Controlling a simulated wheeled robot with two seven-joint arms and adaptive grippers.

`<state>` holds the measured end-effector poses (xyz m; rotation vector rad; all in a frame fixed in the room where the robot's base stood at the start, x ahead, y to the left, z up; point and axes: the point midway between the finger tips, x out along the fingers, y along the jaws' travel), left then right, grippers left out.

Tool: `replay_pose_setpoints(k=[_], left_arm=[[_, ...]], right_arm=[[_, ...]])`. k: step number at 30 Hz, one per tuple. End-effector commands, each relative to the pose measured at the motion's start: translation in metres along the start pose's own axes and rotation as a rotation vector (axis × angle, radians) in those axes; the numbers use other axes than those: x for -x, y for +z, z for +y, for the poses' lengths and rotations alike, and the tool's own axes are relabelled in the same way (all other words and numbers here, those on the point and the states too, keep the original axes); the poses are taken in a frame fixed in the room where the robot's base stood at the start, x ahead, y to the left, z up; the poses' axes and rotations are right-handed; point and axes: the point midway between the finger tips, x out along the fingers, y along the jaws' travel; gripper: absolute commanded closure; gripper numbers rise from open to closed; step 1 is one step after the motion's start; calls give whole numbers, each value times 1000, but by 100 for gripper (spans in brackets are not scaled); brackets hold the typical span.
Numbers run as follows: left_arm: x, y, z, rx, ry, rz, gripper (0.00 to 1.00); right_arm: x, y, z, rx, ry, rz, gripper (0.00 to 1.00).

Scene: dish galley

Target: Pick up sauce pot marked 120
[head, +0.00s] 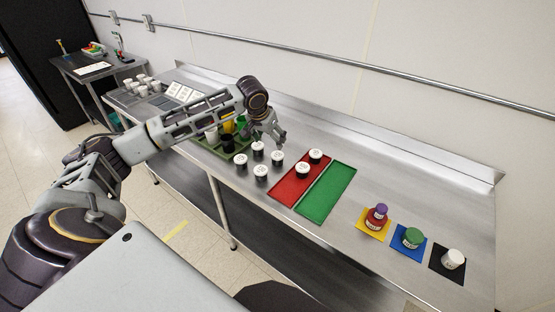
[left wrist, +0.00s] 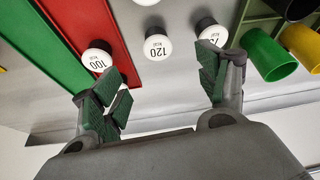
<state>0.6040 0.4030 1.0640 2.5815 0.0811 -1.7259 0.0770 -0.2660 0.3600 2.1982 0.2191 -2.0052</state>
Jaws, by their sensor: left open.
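The sauce pot marked 120 (left wrist: 158,48) is a small dark pot with a white lid. In the left wrist view it stands beyond and between my fingertips. In the head view it appears to be the pot (head: 277,158) just below my left gripper (head: 278,137). My left gripper, also in the left wrist view (left wrist: 160,88), is open and empty. A pot marked 100 (left wrist: 97,56) stands at the end of the red mat (left wrist: 80,22), beyond the left finger. Another pot (left wrist: 210,32), its number partly hidden, is behind the right finger. My right gripper is not in view.
Other white-lidded pots (head: 261,172) stand close by. A green mat (head: 327,192) lies beside the red one. A green tray with coloured cups (left wrist: 268,58) is on the other side. Colored squares with jars (head: 412,238) are at the right. The wall backs the counter.

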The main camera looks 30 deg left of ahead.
Motion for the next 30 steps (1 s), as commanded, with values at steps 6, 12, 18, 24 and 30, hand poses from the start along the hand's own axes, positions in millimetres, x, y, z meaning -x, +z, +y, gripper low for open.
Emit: replay_pose_setpoints(k=[6, 12, 18, 24, 30], left_arm=[[-11, 0, 0, 0, 1, -1, 26], [-35, 0, 1, 0, 1, -1, 26], [-61, 0, 1, -1, 1, -1, 26], [-81, 0, 1, 0, 0, 0, 26], [-86, 0, 1, -1, 0, 1, 26]], right_arm=[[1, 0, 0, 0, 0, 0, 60], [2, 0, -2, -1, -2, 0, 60], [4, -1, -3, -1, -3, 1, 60], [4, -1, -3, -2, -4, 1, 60], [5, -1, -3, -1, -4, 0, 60]])
